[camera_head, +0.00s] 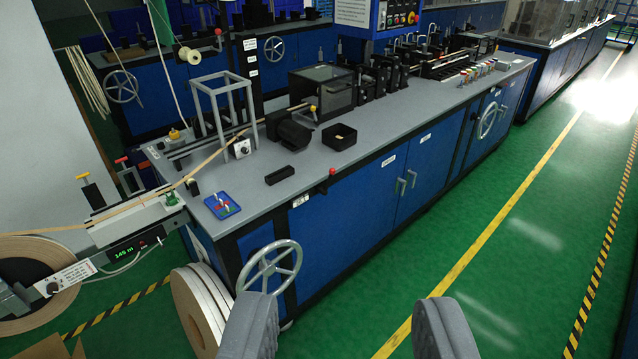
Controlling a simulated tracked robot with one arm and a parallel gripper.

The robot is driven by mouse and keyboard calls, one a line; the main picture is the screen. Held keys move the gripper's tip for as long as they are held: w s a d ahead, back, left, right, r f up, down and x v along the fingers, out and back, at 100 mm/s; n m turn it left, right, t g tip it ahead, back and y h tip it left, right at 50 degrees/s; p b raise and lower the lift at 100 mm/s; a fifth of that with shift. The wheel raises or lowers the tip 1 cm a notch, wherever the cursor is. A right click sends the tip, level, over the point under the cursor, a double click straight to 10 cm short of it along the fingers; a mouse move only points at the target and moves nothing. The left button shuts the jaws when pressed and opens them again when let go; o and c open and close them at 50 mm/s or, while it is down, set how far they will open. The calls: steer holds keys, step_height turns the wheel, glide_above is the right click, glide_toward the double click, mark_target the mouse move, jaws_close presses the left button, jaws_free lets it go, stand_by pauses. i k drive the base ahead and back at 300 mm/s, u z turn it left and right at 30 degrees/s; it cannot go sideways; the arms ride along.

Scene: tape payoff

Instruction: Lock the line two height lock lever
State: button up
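My gripper (345,300) is open and empty, its two grey fingers wide apart at the bottom of the view. Ahead of it is a long blue machine bench with a grey top (400,125). A small red-knobbed lever (332,173) stands at the bench's front edge, above and well beyond my fingertips. It may be the height lock lever, but I cannot read a label that confirms this. Which line this bench belongs to is not readable.
A tape reel (200,310) stands on the floor beside the bench's near end. A payoff unit (130,225) with a green display and yellow and red T-handles is at left. Another handwheel (489,120) is farther along. Green floor (540,220) is clear at right.

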mark_target(329, 181)
steer(key=z, duration=1.05)
steer(key=k, duration=0.8)
steer(key=u, duration=1.3)
steer(key=i, duration=1.7)
steer(key=z, duration=0.05)
